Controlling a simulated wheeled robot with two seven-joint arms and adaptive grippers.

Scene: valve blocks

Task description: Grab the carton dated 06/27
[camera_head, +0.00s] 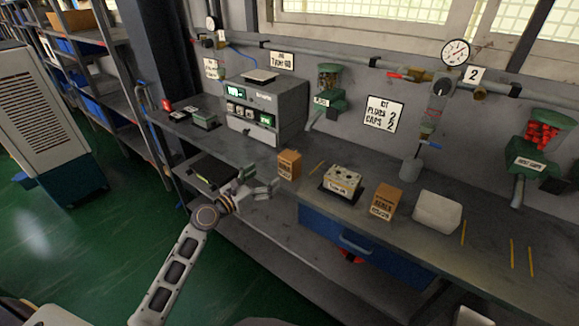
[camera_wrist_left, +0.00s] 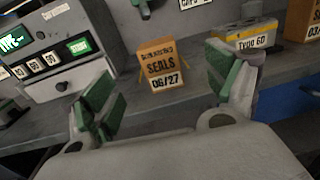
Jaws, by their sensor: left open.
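The brown carton (camera_head: 289,164) stands upright on the grey bench, right of the grey test machine. In the left wrist view the carton (camera_wrist_left: 160,64) reads "SEALS 06/27" and sits between and beyond my fingers. My left gripper (camera_head: 262,188) is open at the bench's front edge, a little left of the carton and apart from it. Its green-padded fingers (camera_wrist_left: 165,95) are spread and empty. A second brown carton (camera_head: 386,201) stands further right; its date is too small to read surely in the head view.
The machine (camera_head: 264,105) stands left of the carton. A valve block (camera_head: 342,180) on a dark mat lies between the two cartons. A blue drawer (camera_head: 352,243) is below the bench.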

